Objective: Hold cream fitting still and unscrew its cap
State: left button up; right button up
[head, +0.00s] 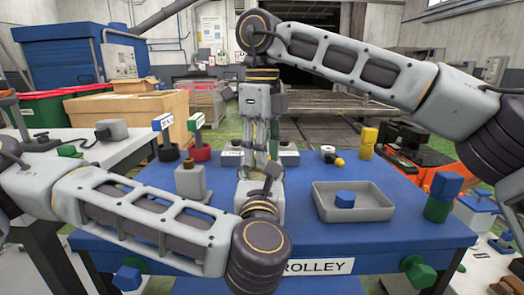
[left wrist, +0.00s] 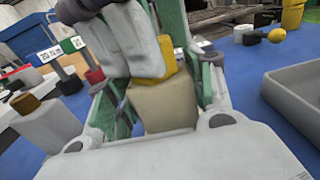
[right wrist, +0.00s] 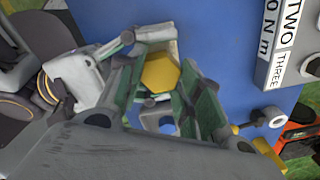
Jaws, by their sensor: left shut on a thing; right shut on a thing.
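The cream fitting (left wrist: 165,106) is a squarish block standing between the fingers of my left gripper (left wrist: 160,110), which is shut on it. A yellow six-sided cap (right wrist: 160,73) sits on its top, also visible in the left wrist view (left wrist: 155,66). My right gripper (right wrist: 158,80) comes down from above and is shut on the cap. In the head view my right gripper (head: 262,145) is directly over my left gripper (head: 262,180), and they hide most of the fitting and cap. I cannot tell how far the cap is turned.
A grey tray (head: 375,213) holding a blue block (head: 345,199) is on the right of the blue trolley (head: 310,235). A grey fitting with a brown cap (head: 191,181) stands left. Labelled grey blocks (head: 288,158) are behind. Blue-and-green pieces (head: 438,208) stand at the right edge.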

jog(key=shift+n, duration=2.9)
jog(key=shift+w+n, duration=0.1)
jog(key=shift+n, duration=2.9)
jog(key=shift+n, duration=0.3)
jog(key=shift+n, duration=2.7)
jog(key=shift+n, duration=0.3)
